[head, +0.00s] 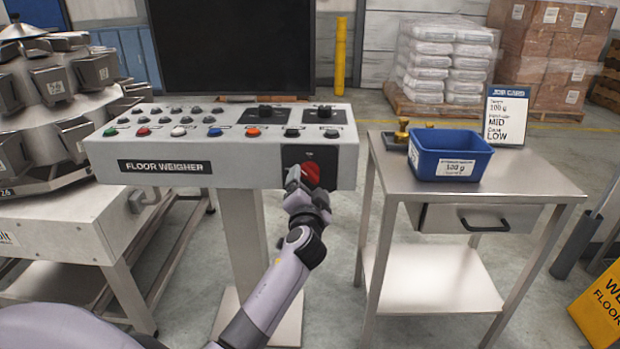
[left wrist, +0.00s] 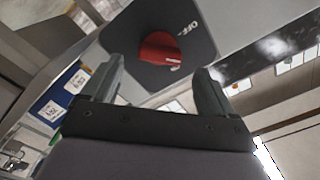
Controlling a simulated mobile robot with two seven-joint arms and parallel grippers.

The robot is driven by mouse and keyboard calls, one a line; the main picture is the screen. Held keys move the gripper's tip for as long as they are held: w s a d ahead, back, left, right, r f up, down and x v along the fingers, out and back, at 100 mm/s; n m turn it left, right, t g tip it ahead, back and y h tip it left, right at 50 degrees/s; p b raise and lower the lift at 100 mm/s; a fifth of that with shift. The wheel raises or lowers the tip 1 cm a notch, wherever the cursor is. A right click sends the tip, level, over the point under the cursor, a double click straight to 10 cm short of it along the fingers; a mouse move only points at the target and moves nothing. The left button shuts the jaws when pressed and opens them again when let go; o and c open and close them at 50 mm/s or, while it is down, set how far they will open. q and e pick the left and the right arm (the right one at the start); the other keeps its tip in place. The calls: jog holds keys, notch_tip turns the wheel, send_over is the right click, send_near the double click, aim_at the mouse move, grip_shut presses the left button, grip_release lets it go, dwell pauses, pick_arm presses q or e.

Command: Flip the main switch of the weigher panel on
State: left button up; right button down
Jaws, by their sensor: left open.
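The weigher panel (head: 220,172) is a grey console on a pedestal, labelled FLOOR WEIGHER. Its main switch (head: 312,173) is a red rotary knob on a black plate at the right of the front face. My left gripper (head: 299,181) is just in front of the switch and partly covers it. In the left wrist view the red switch (left wrist: 160,48) shows ahead, between and beyond the two open fingers (left wrist: 158,88), with OFF lettered on its plate. The fingers look apart from the knob. My right gripper is not in view.
A steel table (head: 500,183) on the right bears a blue bin (head: 449,152), brass weights (head: 402,131) and a job card (head: 506,114). A multihead weigher machine (head: 60,110) stands at left. A yellow wet-floor sign (head: 602,305) stands at lower right.

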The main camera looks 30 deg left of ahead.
aim_at(311, 177)
pick_arm(q)
jog(key=shift+x, duration=2.15)
jog(key=c, duration=1.1)
jog(key=shift+o, duration=0.2)
jog(key=shift+m, duration=0.4)
jog(key=m, duration=0.3)
jog(key=shift+m, duration=0.3)
jog(key=m+p, duration=0.1)
jog(key=m, duration=0.2)
jog(key=shift+f, duration=0.1)
jog(key=shift+d+m, duration=0.1)
jog(key=shift+m, duration=0.6)
jog(key=shift+f, duration=0.1)
